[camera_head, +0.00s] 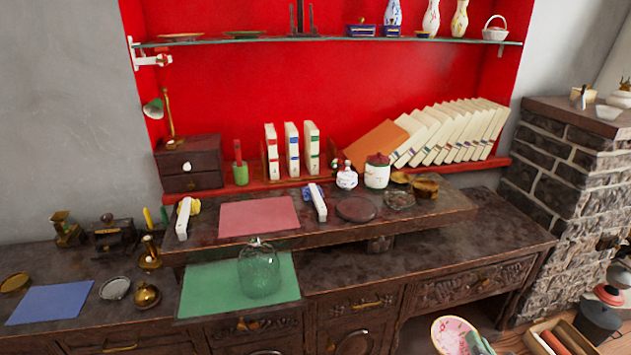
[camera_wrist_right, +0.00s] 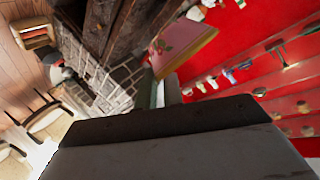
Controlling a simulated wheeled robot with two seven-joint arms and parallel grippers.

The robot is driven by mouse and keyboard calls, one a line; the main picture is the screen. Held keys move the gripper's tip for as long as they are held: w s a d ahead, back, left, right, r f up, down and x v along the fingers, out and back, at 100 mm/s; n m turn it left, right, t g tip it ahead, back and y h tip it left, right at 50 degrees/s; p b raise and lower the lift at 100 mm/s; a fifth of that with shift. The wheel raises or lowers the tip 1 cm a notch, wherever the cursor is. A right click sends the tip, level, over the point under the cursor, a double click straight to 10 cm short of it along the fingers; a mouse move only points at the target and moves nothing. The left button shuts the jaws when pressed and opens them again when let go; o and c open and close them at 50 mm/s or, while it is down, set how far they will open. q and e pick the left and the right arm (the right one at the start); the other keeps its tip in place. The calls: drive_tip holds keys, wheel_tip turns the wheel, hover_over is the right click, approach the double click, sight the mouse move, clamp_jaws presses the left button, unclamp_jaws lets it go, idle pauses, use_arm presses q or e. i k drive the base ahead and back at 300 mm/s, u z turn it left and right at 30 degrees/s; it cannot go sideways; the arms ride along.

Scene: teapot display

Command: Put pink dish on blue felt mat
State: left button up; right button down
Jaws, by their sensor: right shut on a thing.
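The pink dish (camera_head: 450,333) is at the bottom edge of the head view, right of centre, in front of the desk. It has a pale rim and a pattern on its pink face. My right gripper (camera_head: 477,343) is shut on its right edge, and its lower part is cut off by the frame. In the right wrist view the pink dish (camera_wrist_right: 186,45) shows tilted beyond the dark gripper body. The blue felt mat (camera_head: 51,303) lies flat and bare at the far left of the desk, far from the dish. My left gripper is out of view.
A green mat (camera_head: 205,289) with a glass dome (camera_head: 259,272) lies right of the blue mat. A silver dish (camera_head: 115,288), a brass pot (camera_head: 146,295) and a brass dish (camera_head: 15,282) stand close to the blue mat. A raised shelf holds a pink mat (camera_head: 260,216).

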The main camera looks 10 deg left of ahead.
sight(57, 294)
drive_tip(key=u, duration=2.75)
drive_tip(key=i, duration=2.45)
drive_tip(key=z, duration=1.45)
